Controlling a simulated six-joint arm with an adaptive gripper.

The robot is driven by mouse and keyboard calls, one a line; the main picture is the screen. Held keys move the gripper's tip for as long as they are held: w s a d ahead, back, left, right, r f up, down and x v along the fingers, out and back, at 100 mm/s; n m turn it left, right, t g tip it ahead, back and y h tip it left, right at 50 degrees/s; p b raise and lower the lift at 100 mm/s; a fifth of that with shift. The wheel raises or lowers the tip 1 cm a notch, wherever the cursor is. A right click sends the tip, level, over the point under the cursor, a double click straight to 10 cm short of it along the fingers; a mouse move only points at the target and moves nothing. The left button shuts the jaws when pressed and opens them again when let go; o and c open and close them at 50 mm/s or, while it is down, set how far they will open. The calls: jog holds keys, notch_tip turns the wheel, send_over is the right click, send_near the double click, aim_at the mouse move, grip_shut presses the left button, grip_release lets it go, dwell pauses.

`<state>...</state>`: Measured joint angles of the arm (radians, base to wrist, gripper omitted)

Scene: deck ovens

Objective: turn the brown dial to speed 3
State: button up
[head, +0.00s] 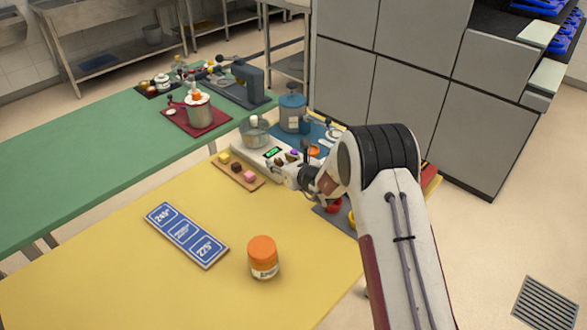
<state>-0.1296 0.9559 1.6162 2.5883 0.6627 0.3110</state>
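A white appliance (262,149) with a small green display (272,153) and a clear bowl (254,132) stands at the back of the yellow table. Small dark knobs show on its front, one brownish (279,161); this may be the brown dial, but its marks are too small to read. My gripper (283,178) is right in front of the appliance, close to these knobs. I cannot tell whether it touches one. The fingers are small and partly hidden by my wrist, so their opening does not show.
A wooden board with coloured pieces (238,173) lies left of my gripper. A blue sign (187,235) and an orange-lidded jar (263,258) are nearer. A blue-grey canister (293,113) stands behind, and red items (334,205) lie beside my arm. The yellow table's front left is clear.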

jog(key=v, duration=1.1)
jog(key=shift+s, duration=0.2)
jog(key=shift+r, duration=0.1)
dwell(0.3)
jog(key=shift+n+g+y, duration=0.3)
jog(key=shift+n+y, duration=0.1)
jog(key=shift+y, duration=0.1)
jog(key=shift+w+a+f, duration=0.2)
jog(key=shift+w+f, duration=0.1)
jog(key=shift+w, duration=0.35)
jog(key=shift+w+a+f, duration=0.15)
jog(key=shift+w+f, duration=0.1)
jog(key=shift+w, duration=0.4)
jog(key=shift+w+a+f, duration=0.2)
jog(key=shift+w+f, duration=0.1)
jog(key=shift+w, duration=0.35)
jog(key=shift+x, duration=3.85)
